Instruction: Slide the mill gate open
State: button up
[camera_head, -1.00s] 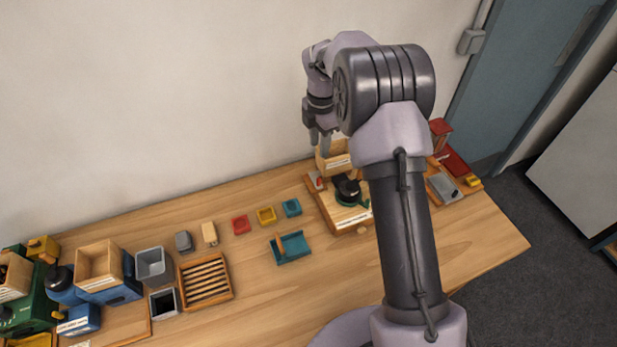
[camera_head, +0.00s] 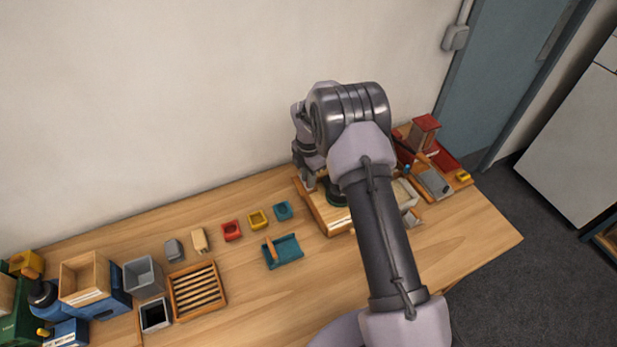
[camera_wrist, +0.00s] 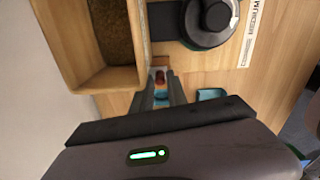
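The mill stands on a wooden base (camera_head: 322,213) at the back of the table, partly hidden behind my arm. In the wrist view its black round part (camera_wrist: 208,20) is at the top, beside a strip lettered MEDIUM. A wooden box with brown contents (camera_wrist: 112,30) is at the upper left. My gripper (camera_wrist: 160,78) points down at the mill's left side, fingers apart. A small red piece (camera_wrist: 160,76) shows between the fingertips, with blue behind it. I cannot tell whether the fingers touch it, or which part is the gate.
Small red (camera_head: 231,231), yellow (camera_head: 258,219) and teal (camera_head: 282,211) trays lie left of the mill. A teal pan (camera_head: 284,251) and slatted wooden rack (camera_head: 198,291) are nearer the front. A grey tray (camera_head: 435,184) lies at the right. The front right of the table is clear.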

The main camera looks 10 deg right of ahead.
grip_shut()
dwell(0.9)
jog(key=shift+a, duration=0.1)
jog(key=a, duration=0.2)
jog(key=shift+s+a, duration=0.25)
jog(key=shift+a, duration=0.1)
jog(key=shift+o, duration=0.8)
grip_release()
jog(key=o, duration=0.4)
jog(key=shift+a, duration=0.1)
jog(key=shift+c, duration=0.2)
